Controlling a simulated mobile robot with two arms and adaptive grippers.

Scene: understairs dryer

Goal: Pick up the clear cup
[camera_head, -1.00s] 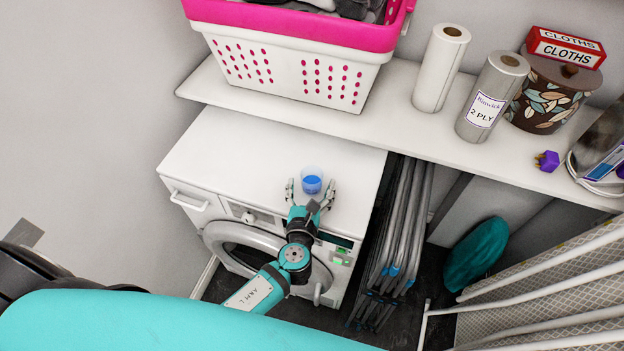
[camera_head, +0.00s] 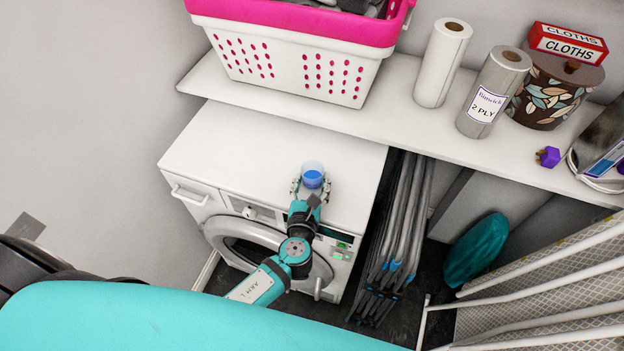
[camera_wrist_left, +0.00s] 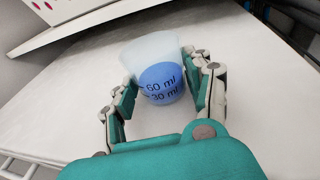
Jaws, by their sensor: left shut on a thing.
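The clear cup (camera_head: 312,169) holds blue liquid and is over the white top of the washing machine (camera_head: 235,150). In the left wrist view the cup (camera_wrist_left: 150,55) is see-through, with 60 ml and 30 ml marks, and looks slightly tilted. My left gripper (camera_head: 311,188) is shut on the cup, with one finger on each side of it. The fingers also show in the left wrist view (camera_wrist_left: 165,95). I cannot tell whether the cup's base touches the machine top. My right gripper is not in view.
A shelf (camera_head: 400,110) above holds a pink and white laundry basket (camera_head: 290,60), two paper rolls (camera_head: 442,65), a patterned bin (camera_head: 550,95) and a red cloths box (camera_head: 567,43). Folded racks (camera_head: 395,235) stand right of the machine. The machine top left of the cup is clear.

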